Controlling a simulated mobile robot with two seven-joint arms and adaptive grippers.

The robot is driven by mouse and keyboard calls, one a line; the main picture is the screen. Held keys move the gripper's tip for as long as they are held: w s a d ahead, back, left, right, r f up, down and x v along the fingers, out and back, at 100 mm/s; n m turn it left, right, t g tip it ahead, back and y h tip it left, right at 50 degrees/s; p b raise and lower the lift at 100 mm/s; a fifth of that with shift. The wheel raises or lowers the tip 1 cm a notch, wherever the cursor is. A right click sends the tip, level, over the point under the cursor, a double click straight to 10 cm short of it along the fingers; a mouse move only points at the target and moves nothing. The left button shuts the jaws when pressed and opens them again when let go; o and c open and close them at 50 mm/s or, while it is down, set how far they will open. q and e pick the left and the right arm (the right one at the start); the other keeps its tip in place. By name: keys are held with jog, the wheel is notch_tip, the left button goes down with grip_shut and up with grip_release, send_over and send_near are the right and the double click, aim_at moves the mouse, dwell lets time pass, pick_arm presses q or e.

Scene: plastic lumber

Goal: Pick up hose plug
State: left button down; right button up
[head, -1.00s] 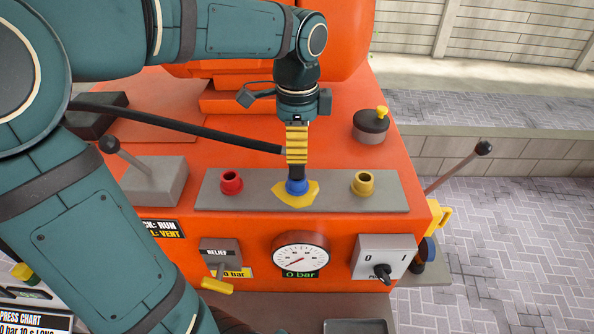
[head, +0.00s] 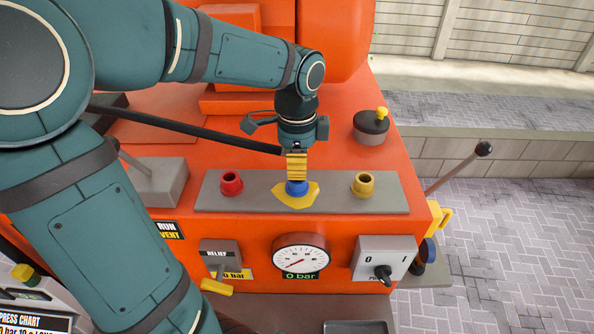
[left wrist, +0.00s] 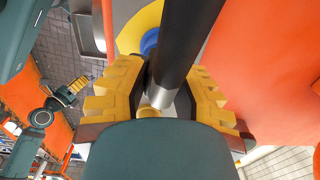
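The hose plug (left wrist: 160,97) is the pale metal end of a black hose (head: 190,128). The left wrist view shows it between my left gripper's fingers, partly hidden by the gripper's palm. In the head view the plug is hidden at the gripper, where the hose ends. My left gripper (head: 297,168) has yellow ridged fingers and points down just above the blue port (head: 297,188).
A grey plate on the orange machine (head: 400,150) carries a red port (head: 231,183) and a yellow port (head: 363,184) beside the blue one. A gauge (head: 300,258), relief lever (head: 220,265) and switch box (head: 385,258) are on the front. A lever (head: 483,149) sticks out right.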

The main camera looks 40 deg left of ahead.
dwell(0.3)
pick_arm(q)
notch_tip(320, 180, up, 10)
jog(key=shift+f+p, duration=0.25)
jog(key=shift+p, duration=0.2)
jog(key=shift+r+p, duration=0.75)
jog(key=shift+r, duration=1.75)
pick_arm(e)
jog(key=shift+r, duration=1.15)
